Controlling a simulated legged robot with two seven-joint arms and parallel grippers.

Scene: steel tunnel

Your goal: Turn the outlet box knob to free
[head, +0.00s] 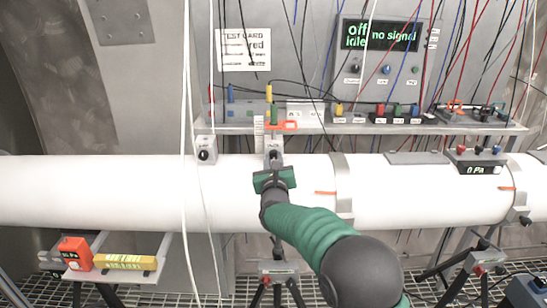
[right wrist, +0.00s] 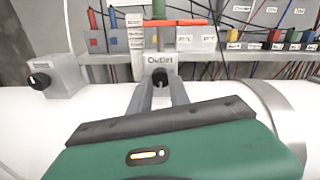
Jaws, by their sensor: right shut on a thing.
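The outlet box (right wrist: 160,62), a small grey box labelled "Outlet", sits on top of the white pipe in the right wrist view. Its black knob (right wrist: 160,78) faces me. My right gripper (right wrist: 160,90) has its two grey fingers on either side of the knob and is shut on it. In the head view, my right gripper (head: 273,160) reaches up to the outlet box from below, and its green body and arm cover part of the pipe. The knob's pointer direction is too small to read. My left gripper is not in view.
Another grey box with a black knob (head: 204,155) sits on the pipe to the left. The white pipe (head: 100,190) runs across. A shelf (head: 390,127) with coloured connectors and hanging cables is behind. A red device (head: 75,254) and yellow level (head: 125,262) lie lower left.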

